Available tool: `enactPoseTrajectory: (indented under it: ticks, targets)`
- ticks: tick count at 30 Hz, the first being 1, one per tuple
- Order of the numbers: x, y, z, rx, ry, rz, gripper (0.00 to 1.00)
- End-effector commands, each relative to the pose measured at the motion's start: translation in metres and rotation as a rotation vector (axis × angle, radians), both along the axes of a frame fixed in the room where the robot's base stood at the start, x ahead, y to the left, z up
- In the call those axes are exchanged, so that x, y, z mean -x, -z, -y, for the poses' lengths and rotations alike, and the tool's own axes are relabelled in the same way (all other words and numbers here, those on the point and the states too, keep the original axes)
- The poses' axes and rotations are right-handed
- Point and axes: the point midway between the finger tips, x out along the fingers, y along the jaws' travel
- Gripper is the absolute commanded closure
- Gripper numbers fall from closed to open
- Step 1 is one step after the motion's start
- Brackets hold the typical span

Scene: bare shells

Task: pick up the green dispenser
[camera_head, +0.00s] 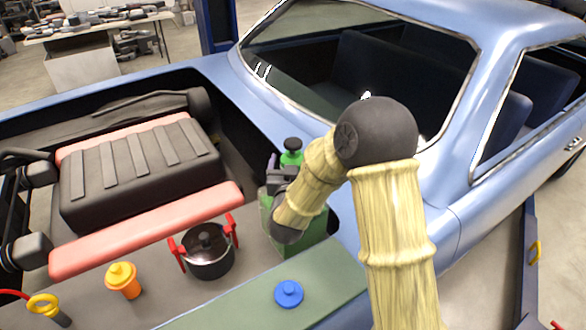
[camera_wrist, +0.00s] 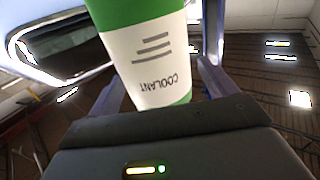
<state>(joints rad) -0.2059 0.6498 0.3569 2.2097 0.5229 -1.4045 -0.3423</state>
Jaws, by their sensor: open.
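The green dispenser shows in the head view as a green neck and dark pump top (camera_head: 292,150), with my arm and gripper hiding much of what is below. In the wrist view a green bottle (camera_wrist: 150,60) with a white label reading "COOLANT" fills the space between my fingers, upside down in the picture. It appears to be the same dispenser. My gripper (camera_wrist: 160,75) is open, with one finger on each side of the bottle. A gap shows by the right finger; contact on the left side is unclear. In the head view my gripper (camera_head: 278,185) is mostly hidden behind my wrist.
A dark pot (camera_head: 208,262) with red handles stands left of my arm. An orange container (camera_head: 123,282) is farther left, and a blue cap (camera_head: 289,293) lies in front. A blue car body (camera_head: 490,215) rises behind and right. A red bar (camera_head: 150,228) borders the black engine cover (camera_head: 140,175).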

Motion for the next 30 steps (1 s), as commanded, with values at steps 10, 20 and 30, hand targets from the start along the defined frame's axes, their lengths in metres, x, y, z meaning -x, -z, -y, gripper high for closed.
enactPoseTrajectory:
  ticks: [10,20,30]
  targets:
    - [-0.018,0.0,0.001,0.001,0.0,0.0,0.16]
    - [-0.018,0.0,-0.001,0.0,-0.003,0.001,0.16]
    - [-0.018,0.0,0.0,0.0,-0.002,0.001,0.78]
